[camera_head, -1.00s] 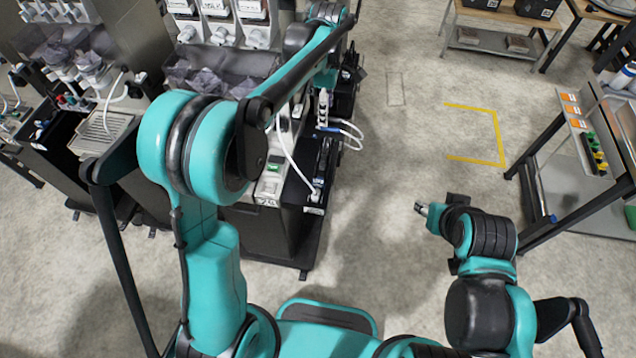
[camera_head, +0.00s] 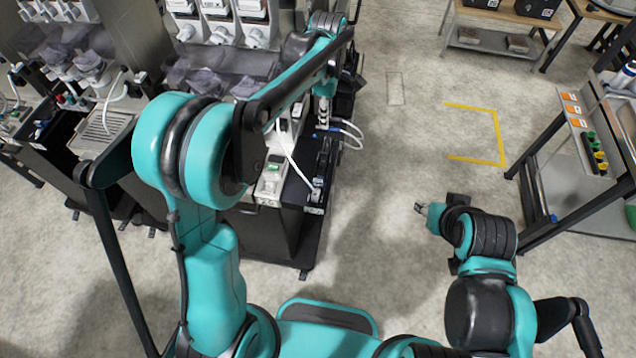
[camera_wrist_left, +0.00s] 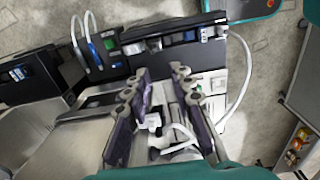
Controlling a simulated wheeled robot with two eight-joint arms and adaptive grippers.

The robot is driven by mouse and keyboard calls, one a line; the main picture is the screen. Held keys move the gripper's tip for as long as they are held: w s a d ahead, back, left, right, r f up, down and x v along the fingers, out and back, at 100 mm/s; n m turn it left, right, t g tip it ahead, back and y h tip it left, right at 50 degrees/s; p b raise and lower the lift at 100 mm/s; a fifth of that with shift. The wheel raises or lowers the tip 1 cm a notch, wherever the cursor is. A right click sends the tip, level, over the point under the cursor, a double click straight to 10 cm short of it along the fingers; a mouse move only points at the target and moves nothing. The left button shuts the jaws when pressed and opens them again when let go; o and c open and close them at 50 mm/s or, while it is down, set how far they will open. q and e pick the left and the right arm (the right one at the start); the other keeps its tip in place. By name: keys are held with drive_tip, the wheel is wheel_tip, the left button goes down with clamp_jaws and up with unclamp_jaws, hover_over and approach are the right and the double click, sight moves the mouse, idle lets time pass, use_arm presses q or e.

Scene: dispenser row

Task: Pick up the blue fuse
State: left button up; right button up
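My left gripper (camera_wrist_left: 160,76) shows in the left wrist view with its two dark fingers apart and nothing between their tips. In the head view it (camera_head: 322,104) hangs over the dispenser bench, partly hidden by my forearm. A small blue piece (camera_wrist_left: 189,36) sits in a dark holder (camera_wrist_left: 218,22) beyond the fingertips, apart from them. It may be the blue fuse, but it is too small to be sure. My right gripper (camera_head: 420,208) is over the floor at the right, away from the bench; its fingers are too small to judge.
White hoses (camera_wrist_left: 240,75) curve close to the left gripper. A blue fitting (camera_wrist_left: 92,50) sits on another hose at the left. Grey dispensers (camera_head: 225,62) stand behind the bench. A table with coloured parts (camera_head: 594,150) is at the right; the floor between is clear.

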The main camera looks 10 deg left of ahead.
use_arm(q)
drive_tip(key=b, duration=0.2)
hover_over(318, 181)
drive_tip(key=f, duration=0.9)
drive_tip(key=shift+w+d+f, duration=0.2)
drive_tip(key=shift+w+d, duration=0.05)
drive_tip(key=shift+d, duration=0.05)
drive_tip(key=f, duration=0.2)
drive_tip(key=f+b, duration=0.1)
drive_tip(key=f, duration=0.5)
drive_tip(key=shift+s+a+b, duration=0.15)
drive_tip(key=shift+a+b, duration=0.15)
drive_tip(key=shift+r, duration=0.1)
clamp_jaws()
